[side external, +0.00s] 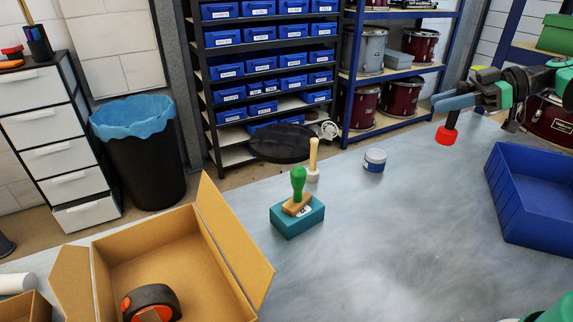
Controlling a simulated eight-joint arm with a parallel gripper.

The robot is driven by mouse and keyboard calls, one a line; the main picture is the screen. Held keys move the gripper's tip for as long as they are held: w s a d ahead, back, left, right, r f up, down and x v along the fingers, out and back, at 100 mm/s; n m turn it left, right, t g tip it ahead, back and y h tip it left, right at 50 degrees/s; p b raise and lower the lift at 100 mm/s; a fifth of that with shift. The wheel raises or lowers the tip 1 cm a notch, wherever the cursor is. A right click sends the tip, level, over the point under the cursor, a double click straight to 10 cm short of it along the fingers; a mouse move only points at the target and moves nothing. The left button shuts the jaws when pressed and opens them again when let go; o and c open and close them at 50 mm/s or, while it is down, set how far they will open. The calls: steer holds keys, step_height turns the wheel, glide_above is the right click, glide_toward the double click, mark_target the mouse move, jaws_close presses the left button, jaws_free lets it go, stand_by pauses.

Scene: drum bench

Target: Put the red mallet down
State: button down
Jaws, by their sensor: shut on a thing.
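My gripper (446,102) is at the upper right, shut on the red mallet. The red mallet (446,136) hangs from the jaws, its red head down and a short dark length of handle above it. The jaws hide part of the handle. The head appears above the far part of the grey bench (400,230); its exact height cannot be told.
A blue bin (535,225) stands at the right. A lidded jar (374,160), a wooden-handled mallet (313,160) and a green-handled stamp (298,182) on a teal block (298,222) stand mid-bench. The middle right is clear.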

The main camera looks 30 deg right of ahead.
step_height(320, 180, down, 17)
steer(key=shift+r, duration=0.2)
stand_by(0.3)
steer(key=shift+f, duration=0.15)
steer(key=c, duration=0.7)
jaws_free()
steer(key=shift+c, duration=0.2)
